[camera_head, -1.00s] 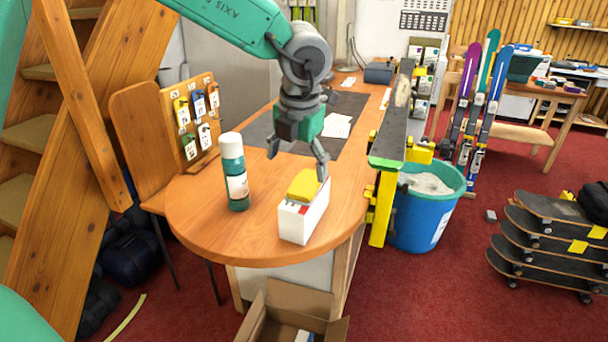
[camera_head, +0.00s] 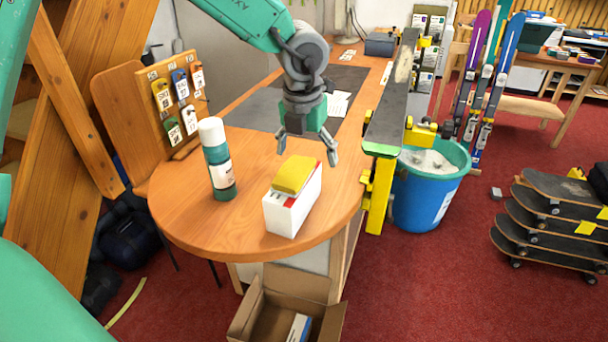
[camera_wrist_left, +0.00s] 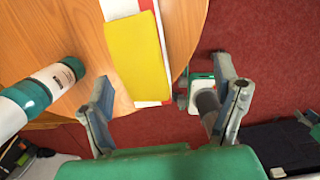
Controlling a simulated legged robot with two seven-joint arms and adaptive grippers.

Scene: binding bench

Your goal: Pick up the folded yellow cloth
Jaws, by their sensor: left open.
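The folded yellow cloth (camera_head: 294,174) lies on top of a white box (camera_head: 293,206) near the rounded end of the wooden counter. In the left wrist view the cloth (camera_wrist_left: 137,57) shows beyond the fingertips, left of the middle between them. My left gripper (camera_head: 308,150) is open and empty, above and just behind the cloth, apart from it. Its two fingers also show spread in the left wrist view (camera_wrist_left: 162,92). My right gripper is not seen; a green arm part of mine fills the lower left of the head view.
A green and white bottle (camera_head: 217,160) stands left of the box on the counter (camera_head: 190,215). A board with key tags (camera_head: 178,105) stands at the left. A ski in yellow clamps (camera_head: 390,110) runs along the right edge. An open carton (camera_head: 285,310) is on the floor below.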

